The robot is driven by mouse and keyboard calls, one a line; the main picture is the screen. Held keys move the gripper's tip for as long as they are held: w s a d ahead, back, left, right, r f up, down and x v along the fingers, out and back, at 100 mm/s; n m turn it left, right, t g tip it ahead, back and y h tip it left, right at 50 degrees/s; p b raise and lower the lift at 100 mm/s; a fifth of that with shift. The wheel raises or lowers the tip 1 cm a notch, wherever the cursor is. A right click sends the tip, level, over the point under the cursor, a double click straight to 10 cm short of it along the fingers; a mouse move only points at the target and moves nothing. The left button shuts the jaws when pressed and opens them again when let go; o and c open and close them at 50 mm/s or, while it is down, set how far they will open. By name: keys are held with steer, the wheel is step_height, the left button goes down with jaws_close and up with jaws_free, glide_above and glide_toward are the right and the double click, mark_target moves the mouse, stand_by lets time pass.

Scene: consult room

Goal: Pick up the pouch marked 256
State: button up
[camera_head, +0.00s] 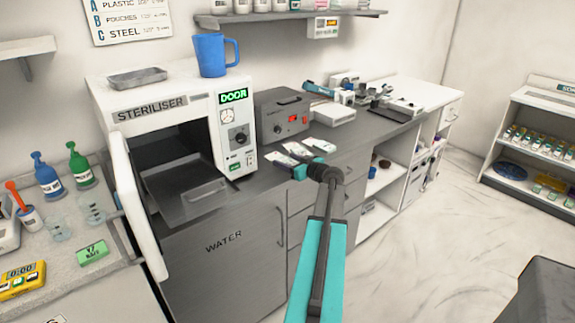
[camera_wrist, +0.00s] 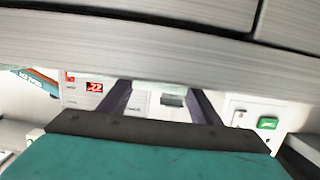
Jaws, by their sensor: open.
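Several flat white pouches lie on the dark counter just left of and behind my gripper: a left one (camera_head: 279,159), a middle one (camera_head: 297,150) and a right one (camera_head: 321,145). Their markings are too small to read, so I cannot tell which is 256. My gripper (camera_head: 301,168) is at the counter's front edge, close to the pouches, partly hidden by its own wrist. In the wrist view my gripper (camera_wrist: 160,98) shows two dark fingers spread apart with no pouch held between them. No pouch can be made out clearly there.
The counter edge (camera_wrist: 130,55) crosses the wrist view, which looks upside down. Floor (camera_head: 440,240) is clear to the right.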

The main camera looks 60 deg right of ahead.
steer(key=shift+s+d, duration=0.15)
steer(key=c, duration=0.7)
steer(key=shift+r, duration=0.2)
steer(key=shift+c, duration=0.2)
steer(key=shift+r+b, duration=0.7)
steer(key=shift+r, duration=0.9)
steer(key=s+a+r+b, duration=0.1)
steer(key=s+a+b, duration=0.6)
steer(key=s+a, duration=0.3)
steer(key=shift+s+a, duration=0.35)
steer(key=shift+a, duration=0.5)
steer(key=shift+r, duration=0.2)
